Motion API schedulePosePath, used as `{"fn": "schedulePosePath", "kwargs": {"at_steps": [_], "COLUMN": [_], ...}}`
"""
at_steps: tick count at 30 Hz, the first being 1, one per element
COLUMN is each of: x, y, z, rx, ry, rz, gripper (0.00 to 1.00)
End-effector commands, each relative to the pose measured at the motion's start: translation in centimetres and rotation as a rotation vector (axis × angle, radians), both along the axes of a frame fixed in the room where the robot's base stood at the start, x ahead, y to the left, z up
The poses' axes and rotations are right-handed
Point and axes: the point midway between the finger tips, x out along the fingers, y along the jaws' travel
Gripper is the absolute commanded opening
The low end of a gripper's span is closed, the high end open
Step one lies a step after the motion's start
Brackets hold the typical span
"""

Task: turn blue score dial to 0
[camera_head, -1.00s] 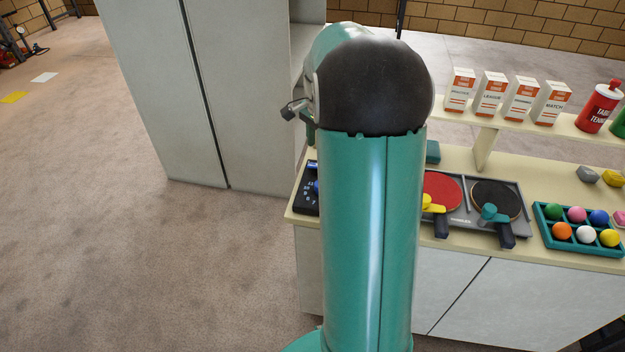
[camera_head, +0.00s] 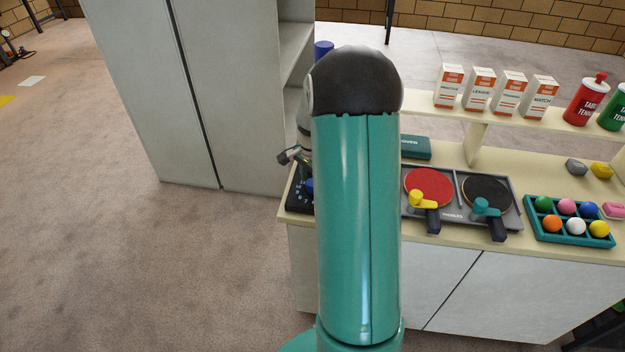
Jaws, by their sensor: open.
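The blue score dial (camera_head: 309,187) shows only as a blue sliver on a dark board (camera_head: 296,198) with white numbers, at the counter's left end. My arm covers most of the dial and board, so its setting cannot be read. My gripper (camera_head: 288,156) shows partly at the left of my arm, just above the board's far edge in the picture. It is open, looks empty and appears apart from the dial.
A tray with red and black paddles (camera_head: 428,187) lies right of my arm. A teal ball rack (camera_head: 530,227) is farther right. White boxes (camera_head: 449,87) and a red bottle (camera_head: 586,100) stand on a raised shelf. A tall grey cabinet (camera_head: 190,90) stands behind left.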

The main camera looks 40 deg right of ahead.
Motion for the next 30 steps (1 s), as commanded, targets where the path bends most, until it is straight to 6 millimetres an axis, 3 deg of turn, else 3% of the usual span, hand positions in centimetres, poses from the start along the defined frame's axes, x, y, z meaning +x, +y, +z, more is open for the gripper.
{"fn": "schedulePosePath", "kwargs": {"at_steps": [6,13,23,30], "x": [-0.01,-0.02,-0.01,-0.03], "y": [0.00,0.00,-0.01,-0.04], "z": [-0.02,0.00,0.02,0.03], "rx": [0.000,0.000,0.000,-0.001], "ry": [0.000,0.000,0.000,0.000], "rz": [0.000,0.000,0.031,0.146], "gripper": [0.56,0.11,0.11,0.11]}}
